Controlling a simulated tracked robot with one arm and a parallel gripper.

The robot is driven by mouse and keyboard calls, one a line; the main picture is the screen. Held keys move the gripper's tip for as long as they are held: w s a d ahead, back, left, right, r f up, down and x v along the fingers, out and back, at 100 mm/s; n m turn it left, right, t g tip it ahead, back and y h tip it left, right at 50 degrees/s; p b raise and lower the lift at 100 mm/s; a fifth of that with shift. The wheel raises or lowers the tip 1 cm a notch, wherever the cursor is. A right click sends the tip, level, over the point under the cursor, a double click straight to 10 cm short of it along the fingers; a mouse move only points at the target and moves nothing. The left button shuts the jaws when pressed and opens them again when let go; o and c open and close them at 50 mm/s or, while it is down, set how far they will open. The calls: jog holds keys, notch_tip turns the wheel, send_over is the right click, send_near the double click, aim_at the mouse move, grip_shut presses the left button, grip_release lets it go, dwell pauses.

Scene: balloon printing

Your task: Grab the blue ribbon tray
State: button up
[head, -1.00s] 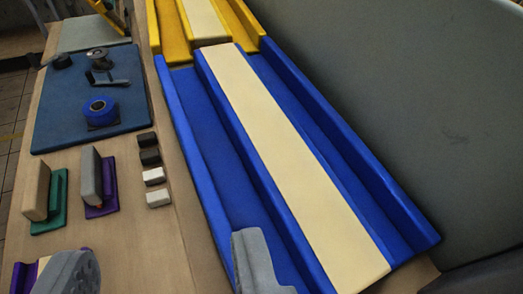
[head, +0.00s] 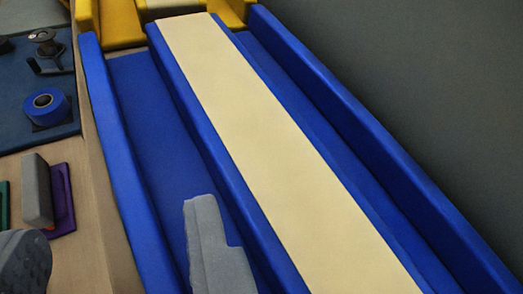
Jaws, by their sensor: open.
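The blue ribbon tray (head: 132,170) is a long blue tray with raised side walls and a cream strip (head: 265,130) along its raised middle. It fills most of the head view, running from the upper left to the lower right. My gripper (head: 125,255) is open. One grey finger shows over the tray's left channel and the other, dark grey, shows at the lower left outside the tray's left wall. The left wall lies between the two fingers. I cannot tell whether either finger touches the tray.
A yellow tray (head: 122,25) adjoins the far end. At left, a blue tape roll (head: 45,104) sits on a dark blue mat (head: 20,135), and a grey block stands on a purple holder (head: 63,200). A dark grey surface (head: 420,90) lies at right.

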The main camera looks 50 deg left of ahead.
aim_at(128, 201)
jog(key=p+x, duration=0.1)
jog(key=x, duration=0.2)
jog(key=shift+w+a+f, duration=0.1)
jog(key=shift+a+f, duration=0.1)
jog(key=shift+a, duration=0.05)
grip_shut()
jog(key=shift+d+r, duration=0.1)
jog(key=shift+r, duration=0.05)
